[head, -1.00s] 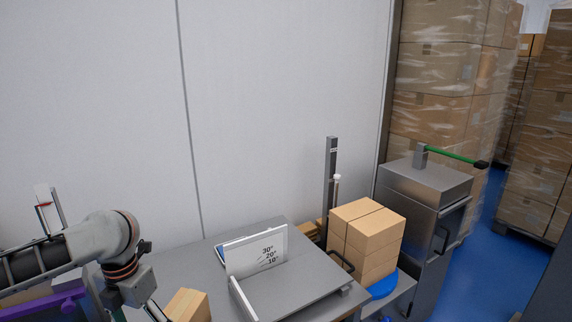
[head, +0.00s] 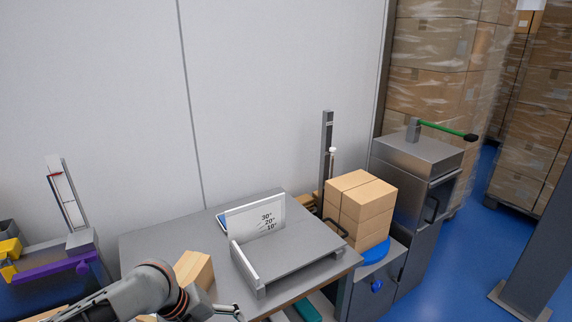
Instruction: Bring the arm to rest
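My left arm (head: 140,292) enters from the bottom left in the head view, low in front of the grey table. Only a small part of what looks like my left gripper (head: 226,311) shows at the bottom edge. Its fingers are mostly cut off, so I cannot tell whether it is open or shut or holds anything. A cardboard box (head: 194,268) stands on the table just behind the arm; whether they touch is not clear. My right gripper is not in view.
The grey table (head: 150,242) carries a tilted platform with an angle sign (head: 256,217). Stacked boxes (head: 362,208) stand to its right, beside a steel cabinet (head: 418,160) with a green lever. A purple bar (head: 45,272) and yellow part (head: 9,262) lie left.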

